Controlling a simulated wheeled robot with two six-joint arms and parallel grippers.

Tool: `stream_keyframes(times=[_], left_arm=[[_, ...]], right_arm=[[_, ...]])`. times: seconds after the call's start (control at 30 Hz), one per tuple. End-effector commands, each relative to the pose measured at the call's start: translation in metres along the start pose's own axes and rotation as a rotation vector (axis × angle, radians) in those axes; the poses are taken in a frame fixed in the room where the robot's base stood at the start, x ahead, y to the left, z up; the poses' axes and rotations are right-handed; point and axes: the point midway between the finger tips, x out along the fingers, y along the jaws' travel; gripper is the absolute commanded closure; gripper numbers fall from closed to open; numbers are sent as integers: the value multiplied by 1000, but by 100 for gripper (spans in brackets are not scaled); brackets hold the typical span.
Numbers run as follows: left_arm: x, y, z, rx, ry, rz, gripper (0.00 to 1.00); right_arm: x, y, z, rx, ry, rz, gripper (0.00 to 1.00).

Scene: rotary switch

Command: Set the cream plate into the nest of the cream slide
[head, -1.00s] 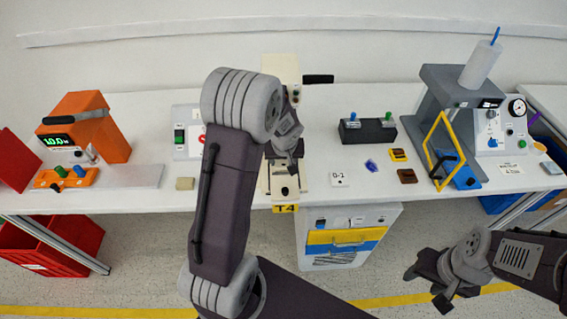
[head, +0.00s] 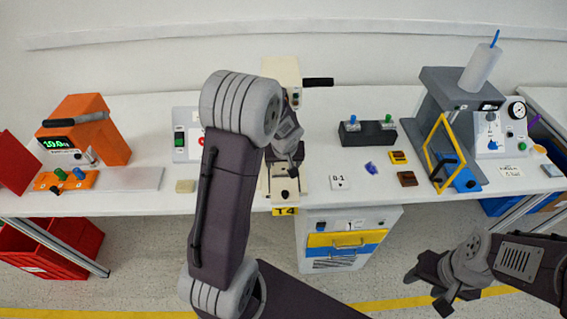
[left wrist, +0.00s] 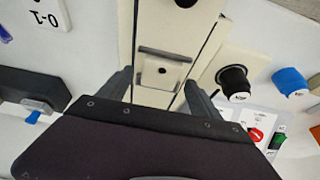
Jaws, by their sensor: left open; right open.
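The cream slide (head: 285,196) runs out toward the front edge from under a cream machine at the middle of the table. In the left wrist view, a square cream piece (left wrist: 163,72) with a dark hole lies on the slide (left wrist: 205,45). I cannot tell whether it is the plate or part of the nest. A small beige block (head: 186,186) lies on the table left of the slide. My left gripper (head: 292,172) is open over the slide; its fingers (left wrist: 160,88) stand either side of the square piece. My right gripper (head: 425,288) is open, in front of the table.
An orange machine (head: 90,130) stands at the left. Black (left wrist: 232,80) and blue (left wrist: 290,80) knobs sit beside the slide.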

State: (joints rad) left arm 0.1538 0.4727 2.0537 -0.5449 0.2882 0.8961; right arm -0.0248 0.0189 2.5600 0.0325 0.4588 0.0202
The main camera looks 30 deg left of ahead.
Motion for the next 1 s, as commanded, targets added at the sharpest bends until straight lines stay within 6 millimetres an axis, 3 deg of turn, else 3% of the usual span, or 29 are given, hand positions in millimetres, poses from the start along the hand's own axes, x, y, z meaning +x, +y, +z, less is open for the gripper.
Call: stream_keyframes(times=[0.33, 0.5, 0.67, 0.73, 0.9, 1.0], left_arm=[[-87, 1, -1, 0, 4, 3, 26], [-107, 0, 0, 0, 1, 1, 26], [-111, 0, 1, 2, -2, 1, 26], [-111, 2, 20, 54, -36, 11, 26], [-116, 2, 134, 368, -222, 98, 26], [-121, -2, 172, 481, -279, 138, 26]], right_arm=[[-21, 0, -2, 0, 0, 0, 50], [-23, 0, -2, 0, 0, 0, 50], [-23, 0, -2, 0, 0, 0, 50], [-23, 0, -2, 0, 0, 0, 50], [-23, 0, -2, 0, 0, 0, 50], [-23, 0, -2, 0, 0, 0, 50]])
